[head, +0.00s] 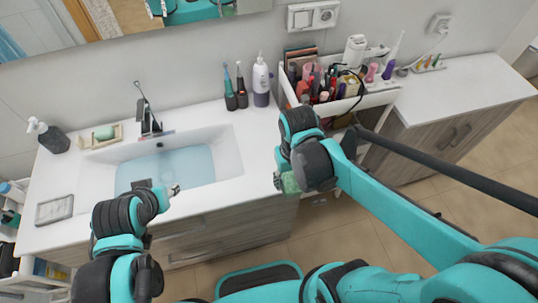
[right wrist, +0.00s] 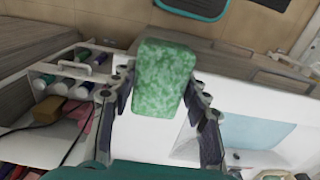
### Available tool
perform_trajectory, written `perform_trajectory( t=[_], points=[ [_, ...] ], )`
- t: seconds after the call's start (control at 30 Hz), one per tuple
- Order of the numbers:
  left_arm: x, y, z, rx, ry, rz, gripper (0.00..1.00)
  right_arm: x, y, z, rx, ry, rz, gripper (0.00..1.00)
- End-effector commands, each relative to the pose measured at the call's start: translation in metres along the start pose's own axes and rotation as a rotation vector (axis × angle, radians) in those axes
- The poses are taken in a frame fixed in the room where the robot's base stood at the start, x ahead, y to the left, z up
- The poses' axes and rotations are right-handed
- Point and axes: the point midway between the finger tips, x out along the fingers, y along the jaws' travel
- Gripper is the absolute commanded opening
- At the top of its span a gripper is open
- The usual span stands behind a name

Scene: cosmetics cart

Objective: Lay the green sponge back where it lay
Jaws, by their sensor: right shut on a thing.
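The green sponge (head: 290,183) is in my right gripper (head: 283,180), held in the air in front of the counter's right end, below the cosmetics cart in the picture. In the right wrist view the sponge (right wrist: 164,75) is a mottled green block between the two fingers of my right gripper (right wrist: 160,95), which are shut on it. My left gripper (head: 160,190) is over the front part of the sink counter. Its fingers are small and partly hidden, so its opening is unclear.
The white cart (head: 388,98) holds many cosmetics at the counter's right. The sink (head: 230,150) holds water. A soap tray (head: 87,141), a dark dispenser (head: 54,140) and a grey rectangular dish (head: 54,210) stand at the left. The counter (head: 262,150) is bare right of the sink.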

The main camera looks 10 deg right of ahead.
Motion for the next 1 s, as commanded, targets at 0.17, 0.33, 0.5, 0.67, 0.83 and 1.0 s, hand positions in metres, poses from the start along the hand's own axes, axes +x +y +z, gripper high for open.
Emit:
perform_trajectory(
  t=[0.17, 0.33, 0.5, 0.67, 0.83, 1.0],
  points=[
    [0.012, 0.0, 0.009, 0.0, 0.0, 0.0, 0.4, 0.021, -0.004, -0.029, 0.0, -0.001, 0.001, 0.15],
    [0.023, 0.0, 0.017, 0.0, 0.0, 0.0, 0.4, 0.046, -0.01, -0.069, 0.0, -0.001, 0.001, 0.15],
    [0.03, 0.0, 0.022, 0.0, 0.0, 0.0, 0.4, 0.063, -0.015, -0.101, 0.0, -0.001, 0.0, 0.15],
    [0.032, 0.0, 0.023, 0.0, 0.0, 0.0, 0.4, 0.069, -0.016, -0.112, 0.0, -0.001, 0.0, 0.15],
    [0.038, 0.0, 0.027, 0.0, 0.0, 0.0, 0.4, 0.086, -0.016, -0.113, 0.0, -0.001, 0.0, 0.15],
    [0.046, 0.0, 0.033, 0.0, 0.0, 0.0, 0.4, 0.11, -0.016, -0.113, 0.0, 0.0, 0.0, 0.15]
  ],
)
